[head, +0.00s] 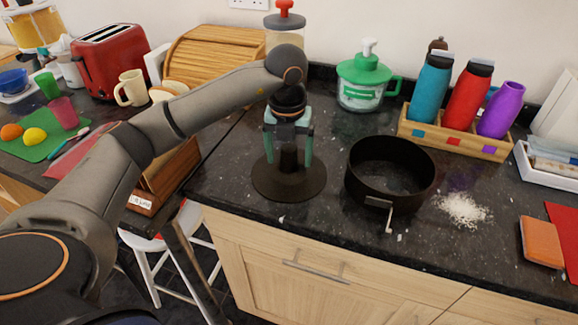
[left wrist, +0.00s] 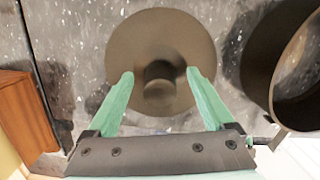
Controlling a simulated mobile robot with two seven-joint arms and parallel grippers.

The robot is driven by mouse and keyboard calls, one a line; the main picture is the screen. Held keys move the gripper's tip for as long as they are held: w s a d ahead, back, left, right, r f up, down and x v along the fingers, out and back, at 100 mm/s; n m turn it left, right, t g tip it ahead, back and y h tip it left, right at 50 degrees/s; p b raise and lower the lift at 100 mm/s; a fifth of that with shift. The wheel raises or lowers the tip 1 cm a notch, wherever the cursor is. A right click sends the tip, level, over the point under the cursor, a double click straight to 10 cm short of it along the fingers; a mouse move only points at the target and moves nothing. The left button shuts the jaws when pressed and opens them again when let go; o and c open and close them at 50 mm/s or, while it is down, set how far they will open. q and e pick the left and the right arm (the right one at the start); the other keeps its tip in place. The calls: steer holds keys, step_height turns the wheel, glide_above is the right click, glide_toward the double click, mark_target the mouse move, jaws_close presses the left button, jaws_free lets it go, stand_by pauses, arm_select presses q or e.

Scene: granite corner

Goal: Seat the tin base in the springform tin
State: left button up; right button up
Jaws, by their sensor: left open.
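The tin base (head: 270,184) is a flat dark brown disc with an upright knob in its middle, lying on the granite counter near its front edge. The springform tin (head: 359,190) is a dark ring with a latch at its front, standing to the right of the base and apart from it. My left gripper (head: 289,160) points down over the base, its green fingers open on either side of the knob. In the left wrist view the base (left wrist: 195,45) lies beyond the open fingertips (left wrist: 160,77), and the ring (left wrist: 287,75) shows at the right. My right gripper is not seen.
White crumbs (head: 464,209) lie right of the tin. A wooden rack (head: 455,145) with several bottles and a green-lidded jar (head: 364,80) stand behind. An orange sponge (head: 541,242) lies at the right. A wooden box (head: 165,180) stands left of the base, near the counter gap.

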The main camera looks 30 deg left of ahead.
arm_select(q)
steer(key=shift+a+f, duration=0.1)
steer(key=shift+f, duration=0.8)
steer(key=shift+w+r, duration=0.1)
jaws_close()
